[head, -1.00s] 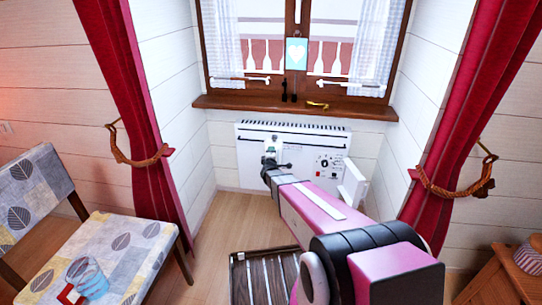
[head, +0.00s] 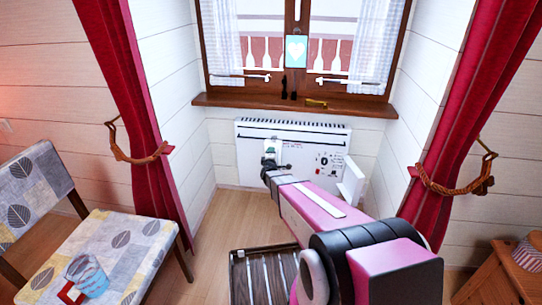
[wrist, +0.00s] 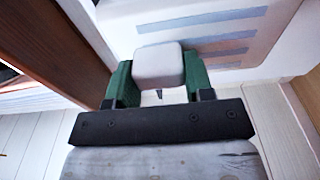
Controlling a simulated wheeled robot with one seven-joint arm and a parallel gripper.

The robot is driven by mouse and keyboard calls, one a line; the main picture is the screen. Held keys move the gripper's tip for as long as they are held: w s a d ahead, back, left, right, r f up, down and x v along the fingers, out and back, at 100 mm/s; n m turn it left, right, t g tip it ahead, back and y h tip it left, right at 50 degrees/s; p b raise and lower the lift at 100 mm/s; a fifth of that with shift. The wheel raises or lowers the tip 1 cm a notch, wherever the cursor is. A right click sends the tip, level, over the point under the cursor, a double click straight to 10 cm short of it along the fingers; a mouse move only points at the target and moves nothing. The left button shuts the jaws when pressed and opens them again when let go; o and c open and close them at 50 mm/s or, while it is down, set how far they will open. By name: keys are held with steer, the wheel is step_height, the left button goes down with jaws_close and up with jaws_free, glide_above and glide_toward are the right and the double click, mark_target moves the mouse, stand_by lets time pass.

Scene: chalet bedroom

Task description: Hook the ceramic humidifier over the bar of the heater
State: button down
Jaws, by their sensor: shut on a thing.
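The ceramic humidifier (wrist: 158,63) is a pale, rounded block between the green fingers of my gripper (wrist: 157,88) in the wrist view. My gripper is shut on it. In the head view my gripper (head: 270,150) is small, in front of the upper left part of the white heater (head: 300,165) under the window. The heater's slotted surface (wrist: 235,50) lies close beyond the humidifier in the wrist view. I cannot tell whether they touch. The heater's bar and the humidifier's hook cannot be made out.
A wooden sill (head: 350,110) runs above the heater. A white upright piece (head: 350,183) stands at the heater's right end. A chair (head: 110,245) with a glass (head: 87,273) is at the left, a slatted wooden thing (head: 262,272) on the floor below. Red curtains hang on both sides.

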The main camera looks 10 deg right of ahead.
steer(key=shift+c, duration=2.2)
jaws_free()
steer(key=s+a+r+m+g+y, duration=0.1)
steer(key=s+a+m+g+y, duration=0.15)
steer(key=s, duration=0.55)
steer(key=s+a+m+g+y, duration=0.1)
steer(key=s+a+g+y, duration=0.15)
steer(key=s, duration=0.45)
steer(key=s+d+r+m+g, duration=0.2)
steer(key=s+m+g, duration=0.4)
steer(key=s, duration=0.5)
steer(key=s+d+r+m+g+h, duration=0.1)
steer(key=s+d+r+m+g, duration=0.2)
steer(key=s+m+g, duration=0.3)
steer(key=shift+s+r+g, duration=0.2)
steer(key=shift+s+g, duration=0.1)
steer(key=shift+s, duration=2.35)
